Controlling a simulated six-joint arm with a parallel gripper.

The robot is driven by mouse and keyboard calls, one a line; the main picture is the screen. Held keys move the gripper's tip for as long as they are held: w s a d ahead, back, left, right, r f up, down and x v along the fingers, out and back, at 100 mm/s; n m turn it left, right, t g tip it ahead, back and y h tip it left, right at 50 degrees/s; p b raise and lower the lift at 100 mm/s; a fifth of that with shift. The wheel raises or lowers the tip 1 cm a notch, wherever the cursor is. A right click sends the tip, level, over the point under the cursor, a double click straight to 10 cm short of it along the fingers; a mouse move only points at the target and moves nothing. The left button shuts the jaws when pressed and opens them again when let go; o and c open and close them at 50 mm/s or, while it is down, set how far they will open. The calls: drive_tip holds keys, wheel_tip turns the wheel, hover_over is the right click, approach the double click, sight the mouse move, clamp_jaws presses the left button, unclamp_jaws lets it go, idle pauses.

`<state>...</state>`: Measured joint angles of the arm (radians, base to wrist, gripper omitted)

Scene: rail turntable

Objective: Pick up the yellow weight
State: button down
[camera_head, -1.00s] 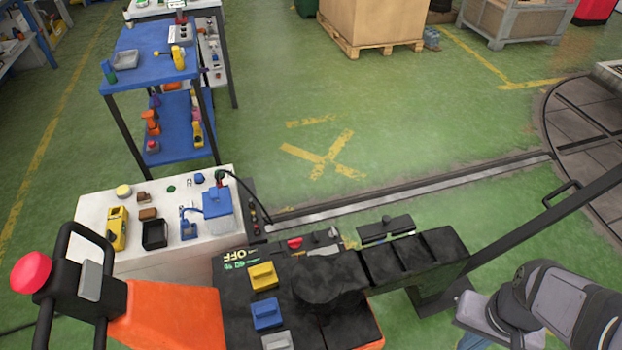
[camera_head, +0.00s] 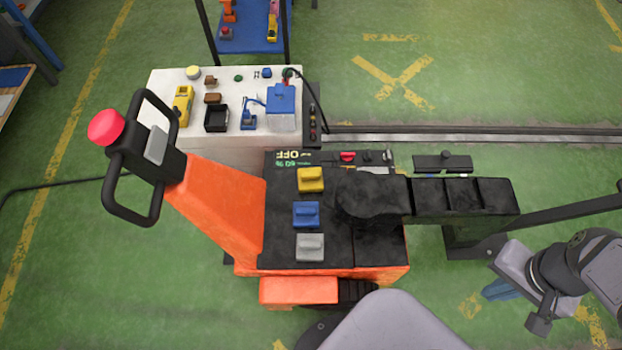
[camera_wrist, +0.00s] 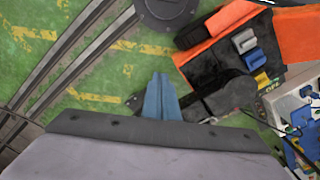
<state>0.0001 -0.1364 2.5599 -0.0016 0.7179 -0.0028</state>
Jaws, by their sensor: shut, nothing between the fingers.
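The yellow weight (camera_head: 311,180) is a small block with a raised grip. It sits on the black top of the orange machine (camera_head: 222,205), at the far end of a row above the blue weight (camera_head: 306,214) and the grey weight (camera_head: 310,246). In the wrist view the yellow weight (camera_wrist: 262,78) is small, at the right. My gripper (camera_head: 488,294) is well to the right of the weights and lower in the picture, apart from them. Its blue fingers (camera_wrist: 162,88) are together and empty in the wrist view.
A black arm-like part (camera_head: 440,197) stands on the machine between the weights and my gripper's side. A handle with a red knob (camera_head: 107,127) rises at left. Green floor lies at right.

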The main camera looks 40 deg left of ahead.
idle(0.4)
drive_tip(key=c, duration=0.5)
unclamp_jaws()
drive_tip(key=shift+c, duration=0.2)
